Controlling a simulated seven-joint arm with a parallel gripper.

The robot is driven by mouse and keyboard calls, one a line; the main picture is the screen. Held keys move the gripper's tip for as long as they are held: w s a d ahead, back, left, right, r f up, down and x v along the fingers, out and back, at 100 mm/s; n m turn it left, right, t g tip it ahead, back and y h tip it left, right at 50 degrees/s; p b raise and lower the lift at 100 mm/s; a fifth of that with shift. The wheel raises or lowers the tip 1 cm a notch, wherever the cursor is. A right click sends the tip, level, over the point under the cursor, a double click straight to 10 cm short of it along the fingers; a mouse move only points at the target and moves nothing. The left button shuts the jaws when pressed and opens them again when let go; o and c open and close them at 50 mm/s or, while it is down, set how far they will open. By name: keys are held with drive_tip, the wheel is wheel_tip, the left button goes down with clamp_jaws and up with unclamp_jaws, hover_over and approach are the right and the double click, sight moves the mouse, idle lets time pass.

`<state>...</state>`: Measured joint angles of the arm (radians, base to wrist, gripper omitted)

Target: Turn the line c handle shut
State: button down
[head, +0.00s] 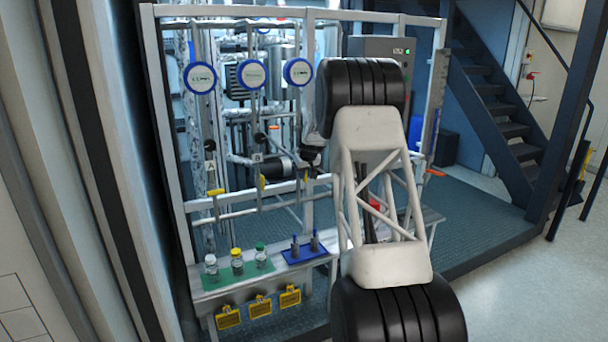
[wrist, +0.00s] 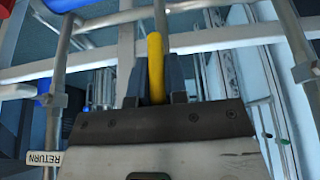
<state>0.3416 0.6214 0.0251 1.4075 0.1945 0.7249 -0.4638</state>
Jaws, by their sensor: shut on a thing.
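My gripper (head: 314,168) reaches the pipe rack at the third valve from the left, under the right-hand gauge. In the wrist view its two dark fingers (wrist: 155,88) are shut on a yellow lever handle (wrist: 155,55), one finger on each side. The handle runs lengthwise along the pipe behind it. In the head view only a small bit of this handle shows beside my gripper. I cannot read a line letter on it. The left valve's yellow handle (head: 215,192) lies crosswise to its pipe. The middle valve's yellow handle (head: 262,182) stands upright along its pipe.
Three blue-rimmed gauges (head: 252,75) hang above the valves. A bench below bears bottles on a green mat (head: 262,268) and a blue tray (head: 290,258); yellow tags (head: 260,306) hang in front. A RETURN label (wrist: 45,158) sits on a pipe at left. Frame posts stand close around.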

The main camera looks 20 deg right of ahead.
drive_tip(key=shift+d+y, duration=0.1)
drive_tip(key=shift+y, duration=0.4)
drive_tip(key=shift+d+m+y, duration=0.1)
drive_tip(key=shift+m+y, duration=0.3)
drive_tip(key=shift+y, duration=0.8)
drive_tip(key=shift+d+f+m+t+y, duration=0.1)
drive_tip(key=shift+m+t+y, duration=0.25)
drive_tip(key=shift+y, duration=1.4)
drive_tip(key=shift+d+f+m+t+y, duration=0.15)
drive_tip(key=shift+m+y, duration=0.35)
drive_tip(key=shift+y, duration=1.3)
drive_tip(key=shift+a+r+m+t+y, duration=0.1)
drive_tip(key=shift+m+t+y, duration=0.3)
drive_tip(key=shift+y, duration=1.35)
drive_tip(key=c, duration=1.1)
unclamp_jaws()
drive_tip(key=shift+f, duration=0.1)
drive_tip(key=shift+c, duration=0.2)
drive_tip(key=shift+d, duration=0.1)
